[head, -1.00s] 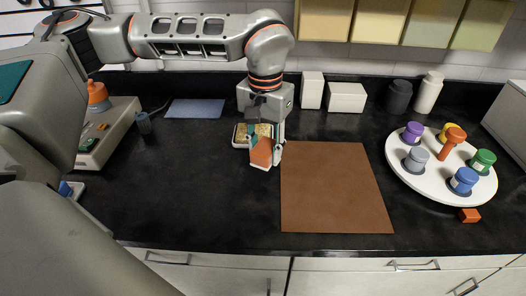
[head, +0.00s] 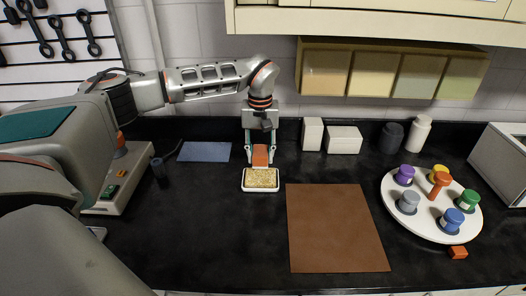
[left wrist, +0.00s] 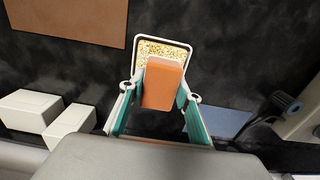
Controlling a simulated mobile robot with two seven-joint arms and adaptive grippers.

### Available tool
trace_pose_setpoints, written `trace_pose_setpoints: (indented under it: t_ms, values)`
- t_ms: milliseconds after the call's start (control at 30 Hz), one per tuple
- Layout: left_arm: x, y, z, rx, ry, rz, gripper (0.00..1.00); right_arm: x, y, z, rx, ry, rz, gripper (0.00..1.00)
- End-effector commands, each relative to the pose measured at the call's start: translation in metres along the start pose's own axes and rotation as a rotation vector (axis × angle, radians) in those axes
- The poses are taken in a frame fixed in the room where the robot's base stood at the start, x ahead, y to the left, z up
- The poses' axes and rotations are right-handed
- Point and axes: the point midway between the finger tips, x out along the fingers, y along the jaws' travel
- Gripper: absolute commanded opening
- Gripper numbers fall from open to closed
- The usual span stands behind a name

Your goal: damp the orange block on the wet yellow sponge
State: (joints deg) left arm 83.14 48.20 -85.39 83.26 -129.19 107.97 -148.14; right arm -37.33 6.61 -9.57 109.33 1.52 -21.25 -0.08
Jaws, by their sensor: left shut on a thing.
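The orange block (head: 260,156) is held between the fingers of my left gripper (head: 260,160), which is shut on it. In the left wrist view the block (left wrist: 161,88) sits between the teal finger pads, with a paler face at its far end. The yellow sponge (head: 261,178) lies in a white tray (head: 261,190) on the counter. In the head view the block is just behind the sponge's back edge; in the left wrist view it overlaps part of the sponge (left wrist: 150,48). I cannot tell whether they touch. My right gripper is not in view.
A brown mat (head: 337,228) lies to the right of the tray. A blue cloth (head: 204,151) lies left of it. White boxes (head: 344,139) stand behind. A round white tray (head: 424,225) with several coloured jars is at the right, a small orange block (head: 458,253) beside it.

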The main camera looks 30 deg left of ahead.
Motion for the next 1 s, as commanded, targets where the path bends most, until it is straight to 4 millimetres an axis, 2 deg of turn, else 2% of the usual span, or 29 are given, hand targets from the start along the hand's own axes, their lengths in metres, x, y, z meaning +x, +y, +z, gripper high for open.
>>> trace_pose_setpoints:
  t_ms: [200, 500, 1000]
  values:
    - [0.024, 0.000, 0.001, 0.000, -0.003, 0.000, 0.16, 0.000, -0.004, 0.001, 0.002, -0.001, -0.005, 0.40]
    - [0.043, 0.000, 0.001, 0.000, -0.001, 0.000, 0.16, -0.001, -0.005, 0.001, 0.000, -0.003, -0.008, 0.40]
    - [0.046, 0.001, 0.001, 0.000, 0.000, 0.001, 0.16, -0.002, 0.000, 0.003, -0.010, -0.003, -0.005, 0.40]
